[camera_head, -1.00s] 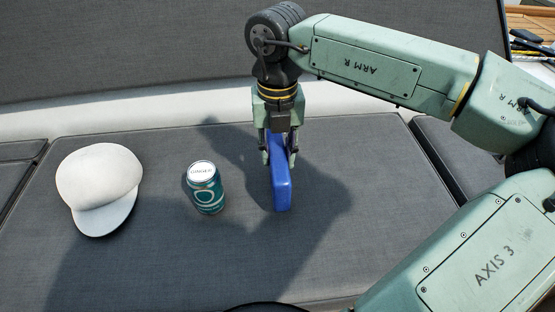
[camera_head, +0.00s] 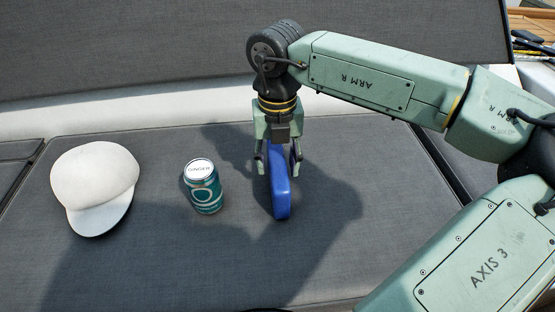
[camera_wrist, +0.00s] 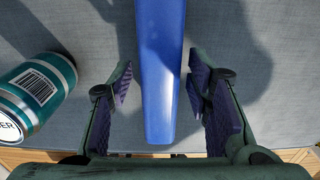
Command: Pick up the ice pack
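The blue ice pack (camera_head: 280,192) stands on its narrow edge on the grey seat cushion, below my gripper. My gripper (camera_head: 277,165) points straight down over it, one finger on each side. In the wrist view the ice pack (camera_wrist: 160,75) lies between the two fingers of my gripper (camera_wrist: 165,88). A gap shows on both sides, so the fingers are open and apart from it. The pack's top is partly hidden by the gripper in the head view.
A teal can (camera_head: 204,187) stands upright left of the ice pack; it also shows at the left of the wrist view (camera_wrist: 38,88). A white cap (camera_head: 95,187) lies farther left. The grey cushion (camera_head: 150,270) is clear in front. A backrest (camera_head: 130,50) rises behind.

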